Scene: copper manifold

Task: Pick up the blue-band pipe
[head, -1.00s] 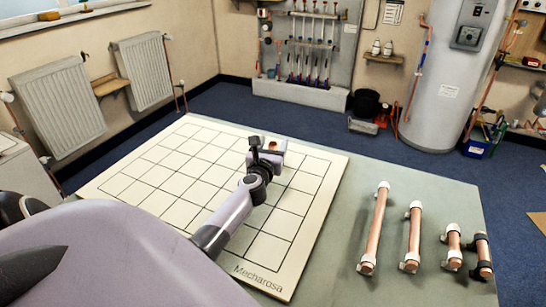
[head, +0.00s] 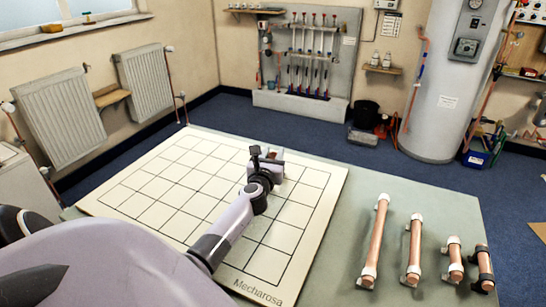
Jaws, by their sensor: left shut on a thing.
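My left gripper (head: 266,159) is over the far right part of the white gridded board (head: 180,175). It is shut on a small pale fitting (head: 275,155) with a coppery spot, mostly hidden behind the gripper. Several copper pipes lie apart on the right of the table: a long one (head: 376,240), a shorter one (head: 415,250), a short one with white ends (head: 455,260) and one with black ends (head: 484,265). I cannot make out a blue band on any of them. My right gripper is not in view.
The grey-green table (head: 335,240) is bare between the board and the pipes. Beyond it on the floor are a black bucket (head: 366,113) and a grey tank (head: 445,80). Radiators (head: 60,115) hang on the left wall.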

